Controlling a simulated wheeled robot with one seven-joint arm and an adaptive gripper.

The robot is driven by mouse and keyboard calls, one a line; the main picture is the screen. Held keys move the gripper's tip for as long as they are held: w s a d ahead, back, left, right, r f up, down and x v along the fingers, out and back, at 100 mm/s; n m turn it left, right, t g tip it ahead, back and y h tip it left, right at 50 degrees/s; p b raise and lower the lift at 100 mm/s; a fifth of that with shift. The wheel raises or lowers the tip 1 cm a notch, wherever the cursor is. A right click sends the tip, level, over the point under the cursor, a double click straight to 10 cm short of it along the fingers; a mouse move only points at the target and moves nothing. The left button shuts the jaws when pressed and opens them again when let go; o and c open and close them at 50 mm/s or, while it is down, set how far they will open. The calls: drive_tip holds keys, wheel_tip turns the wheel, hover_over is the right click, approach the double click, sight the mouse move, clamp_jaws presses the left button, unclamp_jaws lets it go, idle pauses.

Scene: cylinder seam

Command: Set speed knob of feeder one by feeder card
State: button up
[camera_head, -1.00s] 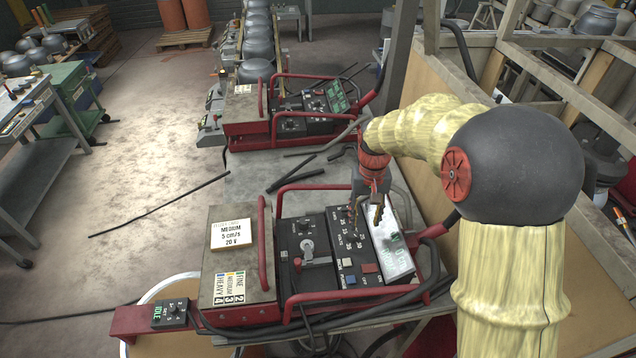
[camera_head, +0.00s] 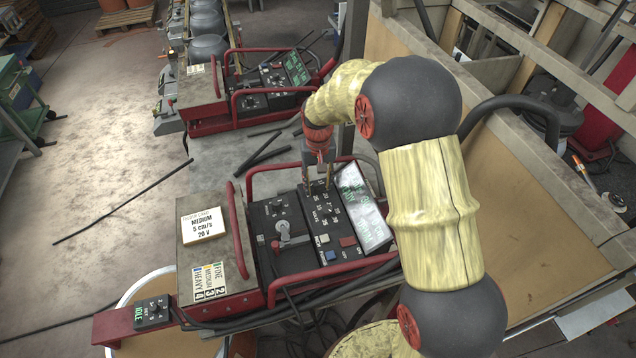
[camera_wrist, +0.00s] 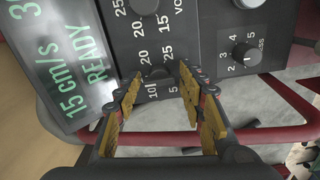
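The feeder card (camera_head: 202,224) on the near red-framed feeder reads "MEDIUM 5 cm/s 20 V". My gripper (camera_head: 318,190) is over the far end of this feeder's black panel, pointing down. In the wrist view, my gripper (camera_wrist: 160,82) has its two yellow-padded fingers apart. A dark knob (camera_wrist: 158,73) with a scale from 5 to 25 lies between the fingertips, partly hidden; I cannot tell if they touch it. The lit display (camera_wrist: 78,70) reads "15 cm/s READY"; it also shows in the head view (camera_head: 362,207).
The volts knob (camera_wrist: 144,5) is close beside, at the wrist view's top edge. Another knob (camera_wrist: 245,55) has numbers 2 to 5. A red guard rail (camera_head: 295,165) surrounds the panel. A second feeder (camera_head: 200,88) stands behind. A colour chart (camera_head: 209,282) lies below the card.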

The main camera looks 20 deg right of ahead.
drive_tip(key=shift+c, duration=1.3)
drive_tip(key=c, duration=0.7)
drive_tip(key=shift+c, duration=0.2)
